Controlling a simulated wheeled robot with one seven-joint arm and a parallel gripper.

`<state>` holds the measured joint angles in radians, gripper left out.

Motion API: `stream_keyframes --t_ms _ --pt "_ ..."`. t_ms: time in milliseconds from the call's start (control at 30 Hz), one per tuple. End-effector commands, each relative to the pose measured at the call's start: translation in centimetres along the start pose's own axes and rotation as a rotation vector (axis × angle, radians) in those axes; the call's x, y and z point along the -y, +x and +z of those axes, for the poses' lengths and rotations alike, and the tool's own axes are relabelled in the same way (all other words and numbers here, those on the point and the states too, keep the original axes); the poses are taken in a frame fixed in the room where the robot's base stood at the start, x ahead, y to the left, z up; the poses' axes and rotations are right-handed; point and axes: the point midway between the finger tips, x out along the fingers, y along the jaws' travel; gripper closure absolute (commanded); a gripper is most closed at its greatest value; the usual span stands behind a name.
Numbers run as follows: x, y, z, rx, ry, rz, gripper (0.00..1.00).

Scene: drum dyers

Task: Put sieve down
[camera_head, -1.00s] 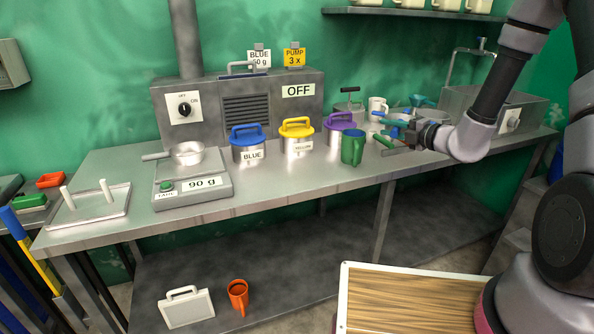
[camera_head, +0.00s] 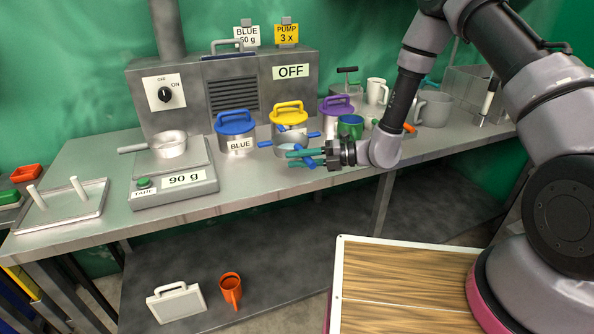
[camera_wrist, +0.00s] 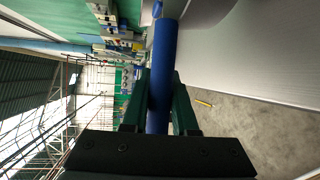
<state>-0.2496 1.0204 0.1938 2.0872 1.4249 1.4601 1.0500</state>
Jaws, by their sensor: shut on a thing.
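My gripper (camera_head: 296,158) has green fingers and is over the front part of the bench, in front of the yellow-lidded canister. It is shut on the blue handle (camera_wrist: 162,65) of the sieve, which runs between both fingers in the wrist view. The sieve (camera_head: 290,146) shows in the head view as a small grey round body with blue parts, just behind the fingers. It partly covers the yellow canister. Whether it touches the bench is unclear.
A scale (camera_head: 172,190) reading 90 g bears a metal pan (camera_head: 168,144). Blue (camera_head: 238,130), yellow (camera_head: 289,114) and purple (camera_head: 336,105) lidded canisters line the bench, with a green mug (camera_head: 350,126) to the right. A tray with pegs (camera_head: 60,213) is far left. The bench front between scale and gripper is clear.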

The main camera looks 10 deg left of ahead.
Motion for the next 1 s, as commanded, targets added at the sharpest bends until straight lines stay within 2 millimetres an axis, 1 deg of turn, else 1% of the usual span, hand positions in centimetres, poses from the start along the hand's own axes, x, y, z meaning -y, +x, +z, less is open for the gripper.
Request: stream_keyframes --t_ms 67,200,300,667,700,733,767,1000 --pt "0.7 0.1 -0.1 0.0 0.001 0.0 1.0" --pt "2.7 0.5 -0.3 0.0 0.003 0.0 1.0" --pt "3.9 0.7 -0.4 0.0 0.001 0.0 1.0" --pt "4.3 0.7 -0.4 0.001 0.0 0.0 1.0" --pt "4.3 0.7 -0.4 0.001 0.0 0.0 0.62" --pt "4.3 0.7 -0.4 0.001 0.0 0.0 0.51" --pt "4.3 0.7 -0.4 0.001 0.0 0.0 0.44" --pt "4.3 0.7 -0.4 0.001 0.0 0.0 0.44"
